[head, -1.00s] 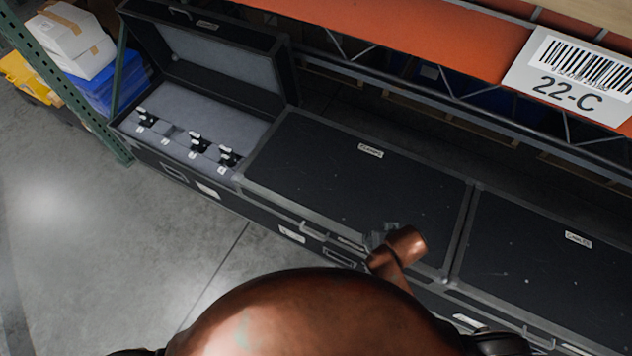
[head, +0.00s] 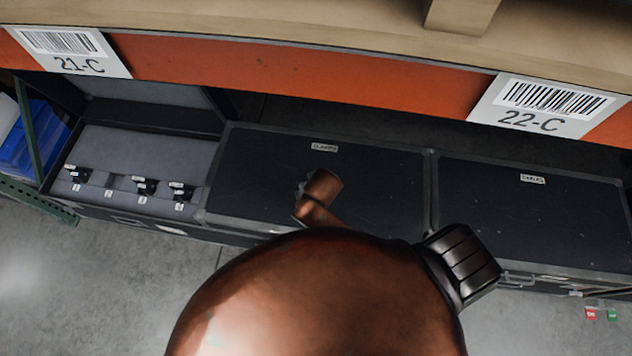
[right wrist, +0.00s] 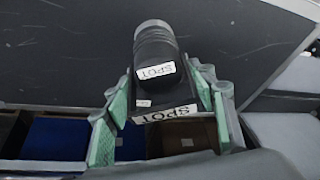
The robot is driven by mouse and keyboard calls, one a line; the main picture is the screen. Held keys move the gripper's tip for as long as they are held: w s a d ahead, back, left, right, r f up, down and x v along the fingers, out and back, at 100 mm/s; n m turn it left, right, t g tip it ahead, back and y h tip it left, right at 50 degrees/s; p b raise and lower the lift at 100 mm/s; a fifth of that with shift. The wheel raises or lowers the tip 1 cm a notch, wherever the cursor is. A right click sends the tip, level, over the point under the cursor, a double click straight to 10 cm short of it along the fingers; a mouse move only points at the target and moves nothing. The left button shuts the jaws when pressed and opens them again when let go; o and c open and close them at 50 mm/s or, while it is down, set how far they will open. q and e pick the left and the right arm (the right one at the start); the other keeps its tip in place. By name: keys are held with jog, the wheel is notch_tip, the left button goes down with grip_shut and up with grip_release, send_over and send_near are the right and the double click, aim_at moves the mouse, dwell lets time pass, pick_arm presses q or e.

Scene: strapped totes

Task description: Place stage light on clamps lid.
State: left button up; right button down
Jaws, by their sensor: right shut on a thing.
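The stage light (right wrist: 155,65) is a black cylinder on a black box-like base, with white "SPOT" labels. My right gripper (right wrist: 160,100) is shut on it, with green-padded fingers on both sides of the base. A dark scratched panel shows beyond the light in the right wrist view. In the head view the clamps lid (head: 380,175) is the flat, closed black lid of the middle case, with a small white label. My left gripper is not in view.
An open case (head: 140,150) with grey foam and several small black items in front of numbered marks stands to the left. Another closed black lid (head: 530,220) lies to the right. An orange shelf beam (head: 300,90) runs above the back. The clamps lid's visible top is bare.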

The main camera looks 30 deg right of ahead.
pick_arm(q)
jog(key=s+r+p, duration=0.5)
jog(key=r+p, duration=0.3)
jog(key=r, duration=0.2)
pick_arm(e)
jog(key=w+a+r+m+h+p, duration=0.2)
jog(key=w+a+r+m+p, duration=0.2)
jog(key=w+a+r+m, duration=0.15)
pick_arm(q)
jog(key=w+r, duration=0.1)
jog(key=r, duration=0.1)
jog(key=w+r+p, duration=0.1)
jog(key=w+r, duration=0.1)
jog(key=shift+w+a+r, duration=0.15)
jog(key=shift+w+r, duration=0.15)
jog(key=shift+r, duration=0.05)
pick_arm(e)
jog(key=d+f, duration=1.3)
jog(key=shift+d+g, duration=0.3)
jog(key=shift+g, duration=0.1)
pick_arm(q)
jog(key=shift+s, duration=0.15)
pick_arm(e)
jog(key=shift+s, duration=0.1)
jog(key=shift+f, duration=0.1)
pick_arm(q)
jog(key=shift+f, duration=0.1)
pick_arm(e)
jog(key=c, duration=0.9)
grip_release()
